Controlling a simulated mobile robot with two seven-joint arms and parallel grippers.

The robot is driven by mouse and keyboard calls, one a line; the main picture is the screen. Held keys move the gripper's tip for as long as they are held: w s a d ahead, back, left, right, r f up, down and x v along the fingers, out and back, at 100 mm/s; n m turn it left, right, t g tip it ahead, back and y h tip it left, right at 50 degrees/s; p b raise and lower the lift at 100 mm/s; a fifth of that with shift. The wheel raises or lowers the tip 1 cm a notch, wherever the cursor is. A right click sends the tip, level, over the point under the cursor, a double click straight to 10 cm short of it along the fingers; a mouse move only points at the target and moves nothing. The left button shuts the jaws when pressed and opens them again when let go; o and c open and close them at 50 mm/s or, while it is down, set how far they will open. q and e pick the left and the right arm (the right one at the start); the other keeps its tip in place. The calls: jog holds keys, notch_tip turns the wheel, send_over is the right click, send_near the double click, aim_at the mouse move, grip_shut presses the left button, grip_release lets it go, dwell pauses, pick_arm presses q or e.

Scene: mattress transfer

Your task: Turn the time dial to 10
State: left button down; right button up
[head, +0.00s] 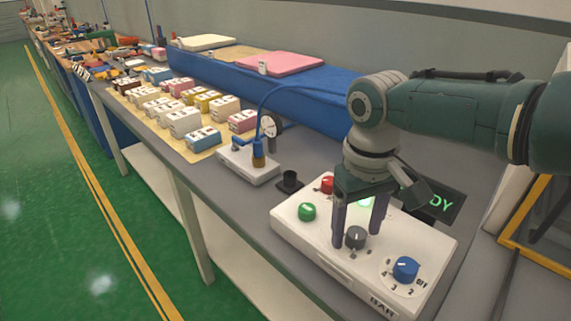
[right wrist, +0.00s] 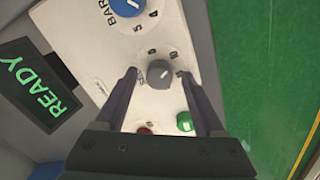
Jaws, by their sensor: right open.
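The time dial is a grey knob (head: 356,237) on the white control box (head: 290,230). It also shows in the right wrist view (right wrist: 160,74), with printed numbers around it, partly hidden by my fingers and too small to read surely. A light pointer mark is on its top. My right gripper (head: 357,228) points down over the box, its two dark fingers on either side of the grey knob, open with a gap to it. In the right wrist view the fingertips (right wrist: 158,76) flank the knob. My left gripper is not in view.
A blue BAR dial (head: 405,268) sits beside the grey knob. Green (head: 307,211) and red (head: 327,185) buttons are on the same box. A READY display (head: 440,204) stands behind. A gauge device (head: 250,163) and several small boxes stand farther left.

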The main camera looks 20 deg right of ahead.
aim_at(354, 233)
jog(key=shift+r, duration=0.1)
notch_tip(354, 233, up, 10)
jog(key=p, duration=0.3)
jog(key=shift+a+p, duration=0.2)
jog(key=shift+p, duration=0.1)
jog(key=shift+a+f, duration=0.1)
jog(key=shift+f, duration=0.1)
